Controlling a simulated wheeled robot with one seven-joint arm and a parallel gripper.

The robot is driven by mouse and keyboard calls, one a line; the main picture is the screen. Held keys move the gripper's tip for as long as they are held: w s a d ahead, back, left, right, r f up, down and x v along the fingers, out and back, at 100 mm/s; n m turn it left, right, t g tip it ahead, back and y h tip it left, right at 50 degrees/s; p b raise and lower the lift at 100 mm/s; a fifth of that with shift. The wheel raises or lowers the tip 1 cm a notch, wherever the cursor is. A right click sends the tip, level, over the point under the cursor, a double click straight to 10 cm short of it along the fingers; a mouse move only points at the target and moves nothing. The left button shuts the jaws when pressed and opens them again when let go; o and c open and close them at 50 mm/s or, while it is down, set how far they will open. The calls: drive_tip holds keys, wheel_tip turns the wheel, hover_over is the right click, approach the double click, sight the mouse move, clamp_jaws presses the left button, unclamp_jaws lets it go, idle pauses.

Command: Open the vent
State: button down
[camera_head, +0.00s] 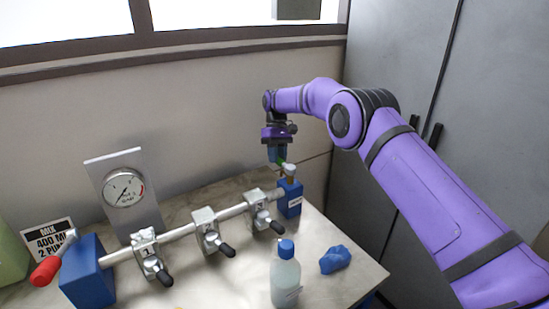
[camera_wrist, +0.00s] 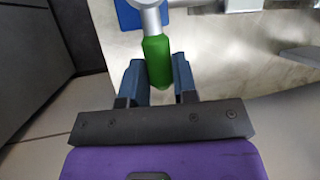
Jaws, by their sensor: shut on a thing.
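The green handle (camera_wrist: 157,58) belongs to a small valve on the blue block (camera_head: 290,198) at the right end of the pipe. In the wrist view the handle lies between the two blue fingers of my gripper (camera_wrist: 158,80), which is shut on it. In the head view my gripper (camera_head: 277,153) points down above the block, and only a sliver of green shows beside its fingers. The white label on the block is too small to read.
Three clamped valves with black handles, numbered, sit along the pipe (camera_head: 180,232). A red handle (camera_head: 45,272) is at the left end. A pressure gauge (camera_head: 124,188) stands behind. A bottle (camera_head: 285,278) and a blue crumpled thing (camera_head: 335,259) stand in front, right.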

drive_tip(key=shift+w+d+m, duration=0.2)
drive_tip(key=shift+m, duration=0.2)
drive_tip(key=shift+r, duration=0.1)
drive_tip(key=c, duration=0.9)
unclamp_jaws()
wheel_tip(320, 180, up, 4)
drive_tip(key=shift+s+d+f, duration=0.1)
drive_tip(key=shift+f, duration=0.15)
drive_tip(key=s+d, duration=0.2)
drive_tip(key=s, duration=0.5)
drive_tip(key=s+d+r, duration=0.1)
drive_tip(key=s+d, duration=0.1)
drive_tip(key=s, duration=0.6)
drive_tip(key=shift+d+r, duration=0.2)
drive_tip(key=shift+d, duration=0.2)
